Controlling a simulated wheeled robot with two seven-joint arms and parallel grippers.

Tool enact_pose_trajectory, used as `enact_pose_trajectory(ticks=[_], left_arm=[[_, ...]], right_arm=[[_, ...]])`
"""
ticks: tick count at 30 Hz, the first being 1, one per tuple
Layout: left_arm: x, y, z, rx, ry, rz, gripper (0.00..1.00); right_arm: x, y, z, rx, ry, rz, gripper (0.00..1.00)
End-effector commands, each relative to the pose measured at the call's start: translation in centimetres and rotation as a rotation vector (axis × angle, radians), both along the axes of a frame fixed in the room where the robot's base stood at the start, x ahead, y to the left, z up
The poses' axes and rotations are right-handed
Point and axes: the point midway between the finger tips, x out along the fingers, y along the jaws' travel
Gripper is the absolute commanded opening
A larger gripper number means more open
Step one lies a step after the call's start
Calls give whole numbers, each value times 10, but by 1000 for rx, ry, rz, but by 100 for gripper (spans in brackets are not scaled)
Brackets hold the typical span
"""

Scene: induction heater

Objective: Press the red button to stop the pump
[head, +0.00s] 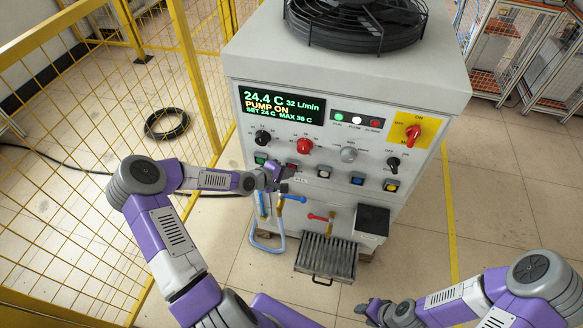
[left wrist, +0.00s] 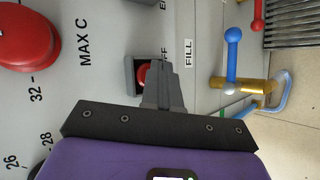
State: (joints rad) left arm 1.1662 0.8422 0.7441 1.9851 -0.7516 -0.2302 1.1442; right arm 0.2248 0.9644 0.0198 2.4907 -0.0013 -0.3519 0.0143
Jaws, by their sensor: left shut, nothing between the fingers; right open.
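The red button (left wrist: 144,74) sits in a square grey housing on the panel in the left wrist view, partly covered by my fingertips. My left gripper (left wrist: 162,72) is shut and empty, its tips in front of the button's edge; I cannot tell whether they touch it. In the head view my left gripper (head: 283,173) is at the button row and hides the red button. The machine's display (head: 283,106) reads "PUMP ON", 24.4 C and 32 L/min. My right gripper (head: 366,307) is open and empty, low in front of the machine, away from the panel.
A larger red MAX C knob (head: 305,146) is above the button row. A green button (head: 261,158) is to the left, and blue (head: 357,181) and yellow (head: 391,187) ones to the right. Blue (head: 297,198) and red (head: 318,217) valve handles stick out below. Yellow fencing (head: 80,150) stands left.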

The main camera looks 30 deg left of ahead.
Motion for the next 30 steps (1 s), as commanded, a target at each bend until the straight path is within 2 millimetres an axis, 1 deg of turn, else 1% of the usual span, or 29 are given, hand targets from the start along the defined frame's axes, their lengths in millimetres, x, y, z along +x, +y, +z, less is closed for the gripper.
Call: enact_pose_trajectory(ticks=[21,26,30], left_arm=[[7,1,0,0,-2,0,0],[5,1,1,0,-2,1,0],[-1,0,1,-1,-1,1,0]], right_arm=[[0,0,1,0,0,0,43],[0,0,2,0,0,0,43],[0,0,5,0,0,0,43]])
